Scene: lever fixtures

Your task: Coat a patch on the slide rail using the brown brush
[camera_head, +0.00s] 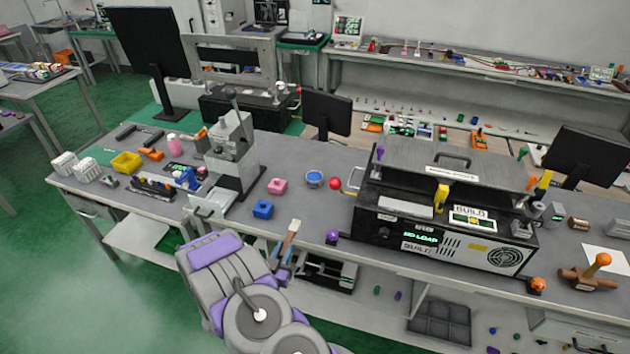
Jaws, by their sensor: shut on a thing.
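My gripper (285,262) is at the table's front edge, in the lower middle of the view. It is shut on the brown brush (290,240), which stands up from the jaws, slightly tilted, with its pale end at the top. The brush's lower part is hidden by the jaws. I cannot tell for sure which part is the slide rail. A black machine (400,228) with a grey lid, a yellow block and a glowing panel stands to the right of the brush, apart from it.
A blue block (263,209), a pink block (277,186), a blue-topped round container (315,179) and a red ball (335,183) lie beyond the brush. A grey press-like fixture (232,155) stands at left. A wooden-handled tool (590,275) lies far right. The tabletop around the brush is fairly clear.

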